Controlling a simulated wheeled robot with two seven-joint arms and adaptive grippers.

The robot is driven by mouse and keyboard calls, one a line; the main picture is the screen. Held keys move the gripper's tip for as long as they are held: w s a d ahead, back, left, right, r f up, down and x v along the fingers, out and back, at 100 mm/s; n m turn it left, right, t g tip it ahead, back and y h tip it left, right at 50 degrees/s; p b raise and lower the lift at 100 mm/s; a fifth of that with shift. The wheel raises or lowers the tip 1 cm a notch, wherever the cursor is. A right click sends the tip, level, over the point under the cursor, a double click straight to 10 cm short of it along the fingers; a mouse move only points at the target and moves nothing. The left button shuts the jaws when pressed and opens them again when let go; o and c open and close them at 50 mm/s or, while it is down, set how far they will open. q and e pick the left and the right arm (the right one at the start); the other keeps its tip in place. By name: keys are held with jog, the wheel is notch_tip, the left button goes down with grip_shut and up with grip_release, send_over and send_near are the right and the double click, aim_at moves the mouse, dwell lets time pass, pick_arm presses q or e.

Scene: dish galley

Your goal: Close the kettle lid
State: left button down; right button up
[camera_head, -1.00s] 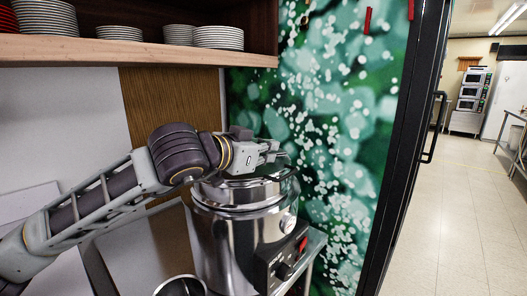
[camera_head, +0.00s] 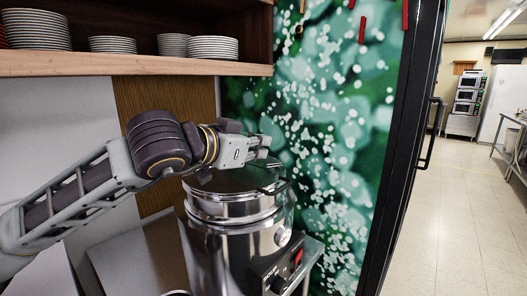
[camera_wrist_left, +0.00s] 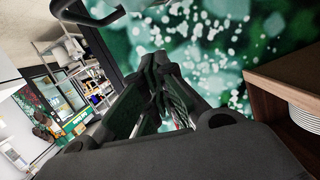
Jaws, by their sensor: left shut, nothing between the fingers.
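The kettle (camera_head: 228,246) is a large shiny steel pot in the lower middle of the head view. Its dark, reflective lid (camera_head: 226,183) lies about level across the top; I cannot tell whether it is fully seated. My left gripper (camera_head: 266,147) is shut and empty, just above the lid toward its far right side. The gripper and wrist hide part of the lid's back edge. In the left wrist view the shut fingers (camera_wrist_left: 157,75) point away from the camera, with the green wall behind. My right gripper is not in view.
A wooden shelf (camera_head: 150,64) with stacks of plates (camera_head: 212,48) hangs above my left arm. A control box with a red switch (camera_head: 298,257) sits at the kettle's right. A black door frame (camera_head: 396,150) stands further right, with open floor beyond.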

pick_arm(q)
jog(key=v, duration=0.9)
jog(key=shift+a, duration=0.25)
dwell(0.4)
